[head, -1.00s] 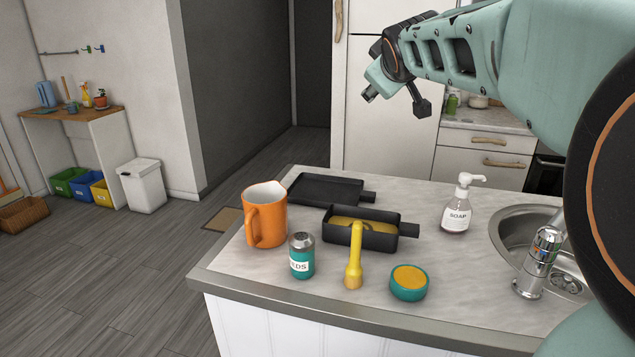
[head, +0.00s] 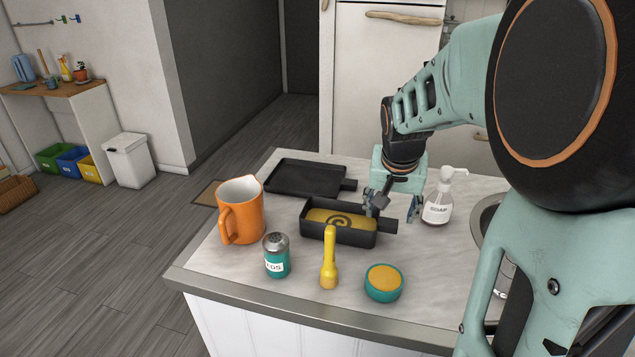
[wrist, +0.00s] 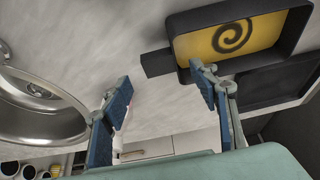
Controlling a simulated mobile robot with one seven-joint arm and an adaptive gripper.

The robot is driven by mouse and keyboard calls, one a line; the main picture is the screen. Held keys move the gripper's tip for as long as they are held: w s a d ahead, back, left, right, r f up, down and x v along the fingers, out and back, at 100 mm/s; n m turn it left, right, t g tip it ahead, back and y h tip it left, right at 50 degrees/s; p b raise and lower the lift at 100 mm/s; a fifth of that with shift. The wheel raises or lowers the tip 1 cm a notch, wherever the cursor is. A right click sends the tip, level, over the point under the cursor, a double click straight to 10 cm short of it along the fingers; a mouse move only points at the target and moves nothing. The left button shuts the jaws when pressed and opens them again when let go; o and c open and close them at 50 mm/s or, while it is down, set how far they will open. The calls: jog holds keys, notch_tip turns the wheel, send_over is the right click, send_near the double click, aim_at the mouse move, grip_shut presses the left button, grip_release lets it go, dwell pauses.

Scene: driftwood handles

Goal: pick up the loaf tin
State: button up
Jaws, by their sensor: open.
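The loaf tin (head: 350,236) is a black rectangular tin on the counter, with yellow filling marked by a dark spiral and a short black handle (head: 389,226) at its right end. In the wrist view the loaf tin (wrist: 288,48) is at the upper right, its handle pointing left. My gripper (head: 393,203) is open and empty, above the counter by the tin's handle end. In the wrist view its two fingers (wrist: 160,92) are spread apart, the right one overlapping the tin's near edge. I cannot tell whether it touches.
A flat black tray (head: 308,180) lies behind the tin. An orange jug (head: 241,212), a seeds shaker (head: 277,256), a yellow flashlight-like object (head: 328,262) and a teal round tub (head: 383,283) stand left and in front. A soap bottle (head: 438,203) and sink (wrist: 38,108) are to the right.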

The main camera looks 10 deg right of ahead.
aim_at(388, 222)
jog(key=x, duration=0.5)
jog(key=shift+f, duration=0.4)
grip_shut()
jog(key=shift+w+r, duration=0.1)
jog(key=shift+w, duration=0.05)
